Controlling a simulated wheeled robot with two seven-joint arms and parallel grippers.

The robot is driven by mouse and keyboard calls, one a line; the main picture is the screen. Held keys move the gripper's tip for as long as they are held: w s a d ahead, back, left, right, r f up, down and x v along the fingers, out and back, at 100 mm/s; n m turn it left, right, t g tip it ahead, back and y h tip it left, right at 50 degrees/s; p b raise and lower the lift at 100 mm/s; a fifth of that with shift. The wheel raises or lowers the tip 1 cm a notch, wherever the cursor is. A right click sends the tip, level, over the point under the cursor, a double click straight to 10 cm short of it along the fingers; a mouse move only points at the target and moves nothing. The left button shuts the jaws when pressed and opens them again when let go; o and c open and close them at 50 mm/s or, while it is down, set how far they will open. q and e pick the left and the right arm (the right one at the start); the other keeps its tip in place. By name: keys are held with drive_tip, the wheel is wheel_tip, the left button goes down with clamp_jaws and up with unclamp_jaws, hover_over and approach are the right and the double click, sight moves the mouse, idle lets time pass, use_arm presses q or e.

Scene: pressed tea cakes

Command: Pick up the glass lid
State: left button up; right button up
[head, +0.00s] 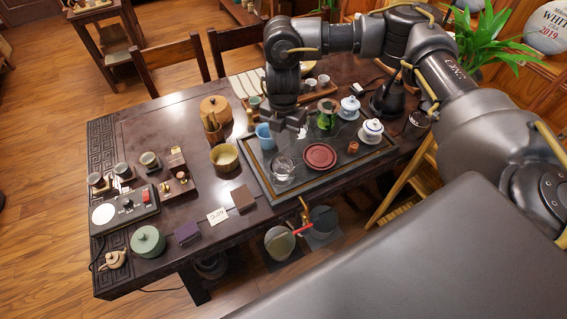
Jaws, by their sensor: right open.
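A small clear glass piece (283,168) sits on the left part of the dark tea tray (262,186); I cannot tell whether it is the lid or a vessel with a lid on it. My right gripper (290,128) reaches down over the tray's far left part, beyond the clear glass piece. It is open, and I see nothing held in it. It is beside the blue cup (265,137), and I cannot tell whether they touch. A glass vessel with green contents (327,114) stands to the right of the gripper. My left gripper is not in view.
A dark red round dish (319,157) lies on the tray, with white lidded cups (371,131) on the right. A yellow-brown bowl (224,157) stands left of the tray. The table's middle left (165,125) is clear.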

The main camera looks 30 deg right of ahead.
sight(283, 159)
drive_tip(key=shift+f+p, duration=0.35)
drive_tip(key=shift+f, duration=4.45)
clamp_jaws()
